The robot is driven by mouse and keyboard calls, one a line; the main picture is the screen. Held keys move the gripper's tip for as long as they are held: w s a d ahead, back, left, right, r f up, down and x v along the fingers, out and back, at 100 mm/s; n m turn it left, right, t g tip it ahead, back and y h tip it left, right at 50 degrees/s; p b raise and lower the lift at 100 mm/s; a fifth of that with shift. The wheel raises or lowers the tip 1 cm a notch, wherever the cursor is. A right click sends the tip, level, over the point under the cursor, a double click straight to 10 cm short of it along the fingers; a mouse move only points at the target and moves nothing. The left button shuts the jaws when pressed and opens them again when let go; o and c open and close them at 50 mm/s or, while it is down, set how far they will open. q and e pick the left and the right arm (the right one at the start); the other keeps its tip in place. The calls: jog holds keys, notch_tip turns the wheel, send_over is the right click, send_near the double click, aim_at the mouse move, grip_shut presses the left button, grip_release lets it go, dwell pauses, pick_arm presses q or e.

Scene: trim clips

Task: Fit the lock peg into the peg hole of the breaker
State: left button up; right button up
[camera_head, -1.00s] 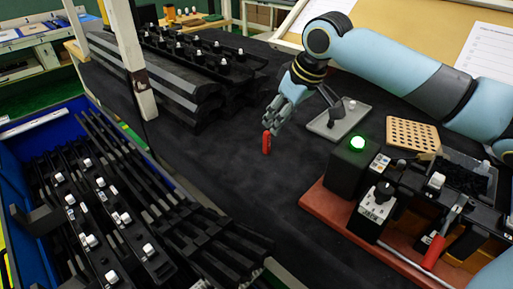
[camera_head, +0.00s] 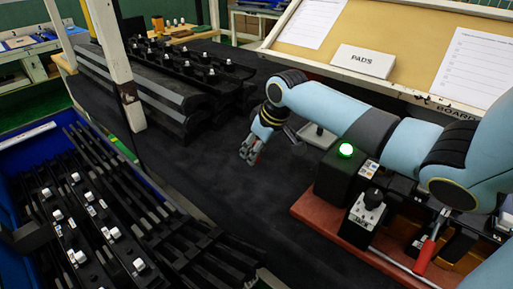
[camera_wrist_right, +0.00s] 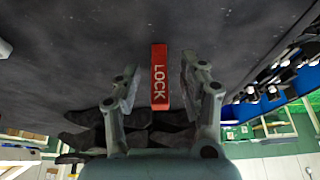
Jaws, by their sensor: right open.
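The red lock peg (camera_wrist_right: 160,78), marked LOCK, stands between the two spread fingers of my right gripper (camera_wrist_right: 158,72) in the right wrist view. A gap shows on each side of it, so the gripper is open around it. In the head view my right gripper (camera_head: 249,154) is low over the dark mat, and only a sliver of red shows at its fingers. A black unit with a lever and white label (camera_head: 366,212) stands on the red-brown board; I cannot tell if it is the breaker, and no peg hole is clear. My left gripper is not in view.
A red-handled tool (camera_head: 428,252) lies there. A grey tray (camera_head: 318,136) is partly behind my arm. Black trim parts fill the blue bin (camera_head: 30,152). The dark mat between is clear.

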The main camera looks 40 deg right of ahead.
grip_shut()
jog(key=shift+r, duration=0.1)
